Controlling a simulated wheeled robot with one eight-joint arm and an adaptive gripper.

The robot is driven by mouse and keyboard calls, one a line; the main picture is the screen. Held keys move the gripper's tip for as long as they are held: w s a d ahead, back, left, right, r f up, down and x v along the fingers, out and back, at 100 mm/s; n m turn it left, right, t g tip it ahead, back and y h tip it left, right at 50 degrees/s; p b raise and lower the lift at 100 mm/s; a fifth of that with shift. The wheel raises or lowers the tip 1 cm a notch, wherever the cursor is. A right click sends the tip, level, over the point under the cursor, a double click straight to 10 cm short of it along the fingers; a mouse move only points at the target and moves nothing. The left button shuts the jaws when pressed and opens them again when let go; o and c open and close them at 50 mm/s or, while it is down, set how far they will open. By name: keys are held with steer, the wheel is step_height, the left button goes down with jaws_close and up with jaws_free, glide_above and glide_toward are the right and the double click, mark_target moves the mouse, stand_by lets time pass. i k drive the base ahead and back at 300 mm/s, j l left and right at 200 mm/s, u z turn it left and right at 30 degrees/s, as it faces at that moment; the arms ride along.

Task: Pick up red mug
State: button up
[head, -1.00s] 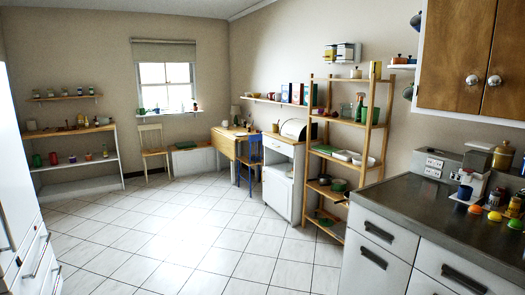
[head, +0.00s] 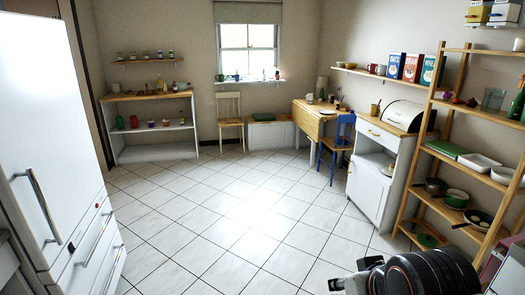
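A small red mug-like item (head: 372,68) stands on the wall shelf at the right, left of several upright boxes. Another red item (head: 134,121), a mug or a canister, stands on the middle shelf of the white unit at the far left. Both are small and far off, so I cannot tell for sure which is the red mug. Black rounded links of my arm show at the bottom right, far from both. My gripper's fingers cannot be made out.
A white fridge (head: 60,120) stands close at the left. A wooden rack (head: 455,150) with pans stands at the right. A blue chair (head: 338,140) and a folding table (head: 312,120) are at the back. The tiled floor (head: 235,210) between is clear.

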mark_target(372, 67)
steer(key=i+u, duration=0.15)
steer(key=i, duration=1.95)
steer(key=i+l+z, duration=0.2)
steer(key=i+z, duration=0.2)
steer(key=i, duration=0.35)
steer(key=i+z, duration=0.45)
steer(key=i, duration=0.3)
steer(key=i+j+z, duration=0.4)
steer(key=i, duration=0.3)
steer(key=l, duration=0.1)
